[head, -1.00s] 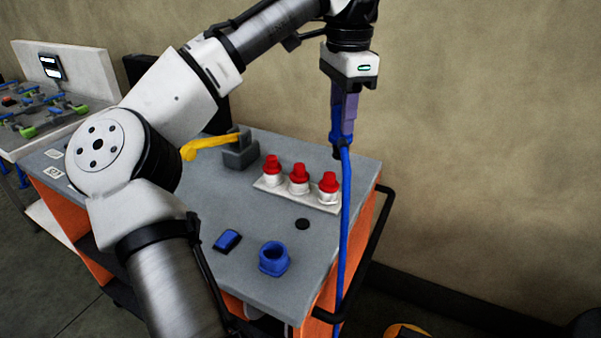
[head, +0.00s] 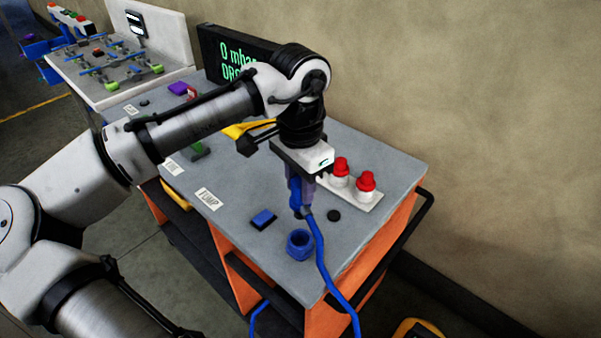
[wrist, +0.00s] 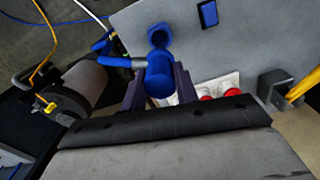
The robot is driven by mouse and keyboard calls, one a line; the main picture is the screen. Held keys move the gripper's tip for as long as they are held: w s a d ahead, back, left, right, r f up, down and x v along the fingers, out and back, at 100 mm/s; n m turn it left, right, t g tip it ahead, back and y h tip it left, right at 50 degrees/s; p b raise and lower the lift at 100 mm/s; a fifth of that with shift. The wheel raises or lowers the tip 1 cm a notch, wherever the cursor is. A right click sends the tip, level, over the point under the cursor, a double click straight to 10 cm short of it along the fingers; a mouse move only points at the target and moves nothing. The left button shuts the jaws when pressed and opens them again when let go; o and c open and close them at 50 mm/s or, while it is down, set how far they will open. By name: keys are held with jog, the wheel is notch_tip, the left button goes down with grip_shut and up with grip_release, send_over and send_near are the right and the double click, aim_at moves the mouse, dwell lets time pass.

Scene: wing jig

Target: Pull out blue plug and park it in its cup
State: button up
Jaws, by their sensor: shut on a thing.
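My gripper (head: 301,188) is shut on the blue plug (head: 297,199), which hangs from the jaws above the cart top with its blue cable trailing down over the cart's front edge. In the wrist view the blue plug (wrist: 160,75) sits between the two dark fingers. The blue cup (head: 300,244) stands on the cart top below and close to the plug in the head view. The cup (wrist: 160,36) also shows just beyond the plug in the wrist view, partly covered by it. The plug is apart from the cup in the head view; its exact height above it is unclear.
A blue block (head: 263,219) lies left of the cup, and a black disc (head: 334,215) lies to its right. A display (head: 235,58) stands at the back. A black rail (head: 405,232) runs along the cart's right side.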

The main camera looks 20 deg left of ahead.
aim_at(300, 215)
jog(key=shift+f+b, duration=2.65)
jog(key=shift+f, duration=0.85)
jog(key=shift+f, duration=0.55)
jog(key=shift+f, duration=0.25)
jog(key=shift+f+b, duration=0.8)
jog(key=shift+f, duration=0.35)
jog(key=o, duration=1)
notch_tip(300, 215, up, 14)
jog(key=shift+f+b, duration=0.1)
jog(key=shift+b, duration=0.5)
